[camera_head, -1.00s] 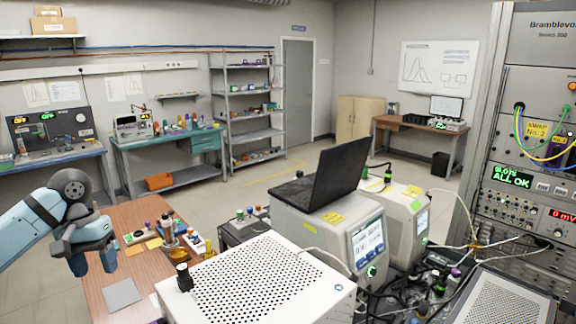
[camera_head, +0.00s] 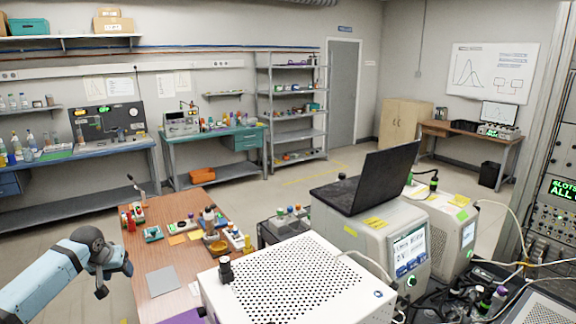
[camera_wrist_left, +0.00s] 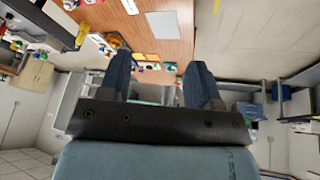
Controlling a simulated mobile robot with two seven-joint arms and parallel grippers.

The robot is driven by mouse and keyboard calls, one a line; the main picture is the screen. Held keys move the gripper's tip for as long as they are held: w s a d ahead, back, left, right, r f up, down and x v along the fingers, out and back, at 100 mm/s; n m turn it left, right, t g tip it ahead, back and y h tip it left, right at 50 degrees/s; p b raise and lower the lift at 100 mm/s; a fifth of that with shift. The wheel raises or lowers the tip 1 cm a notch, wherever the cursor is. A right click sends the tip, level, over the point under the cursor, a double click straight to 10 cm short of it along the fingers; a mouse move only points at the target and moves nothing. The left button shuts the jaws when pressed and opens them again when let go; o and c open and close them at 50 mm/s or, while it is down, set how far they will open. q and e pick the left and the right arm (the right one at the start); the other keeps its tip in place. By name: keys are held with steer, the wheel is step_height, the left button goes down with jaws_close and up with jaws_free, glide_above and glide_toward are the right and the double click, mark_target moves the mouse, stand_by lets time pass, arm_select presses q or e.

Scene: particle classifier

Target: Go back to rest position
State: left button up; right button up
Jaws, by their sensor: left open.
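My left gripper (camera_head: 115,282) is at the lower left of the head view, beside the left edge of the wooden table. In the left wrist view its two dark fingers (camera_wrist_left: 158,82) stand apart with nothing between them. The fingers are partly hidden in the head view. My right gripper does not show in any view.
The wooden table (camera_head: 188,262) holds several small bottles and boxes, and a grey sheet (camera_head: 164,282). A perforated white instrument (camera_head: 290,275) stands right of it, with a black laptop (camera_head: 372,178) on another instrument behind. Open floor (camera_head: 62,232) lies left of the table.

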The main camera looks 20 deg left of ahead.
arm_select(q)
steer(key=w+a+r+m+t+y, duration=0.2)
steer(key=w+r+m+t, duration=0.2)
steer(key=r+m+t, duration=0.25)
steer(key=w+a+r+m+t+y, duration=0.2)
steer(key=w+r+m+t+y, duration=0.1)
steer(key=w+r+m+t, duration=0.3)
steer(key=s+d+f+g+h, duration=0.25)
steer(key=s+d+f, duration=0.35)
steer(key=d+f, duration=0.6)
steer(key=s+d+f+g+h, duration=0.1)
steer(key=s+d+f+h, duration=0.35)
steer(key=d+f, duration=0.75)
steer(key=s+d+f+n+g+h, duration=0.1)
steer(key=s+d+f, duration=0.3)
steer(key=s+d, duration=0.8)
steer(key=s+d+f+n+g+h, duration=0.1)
steer(key=s+d+f+n, duration=0.2)
steer(key=s+d, duration=1)
steer(key=shift+d+f+g, duration=0.3)
steer(key=shift+d+f, duration=0.3)
steer(key=shift+d, duration=0.1)
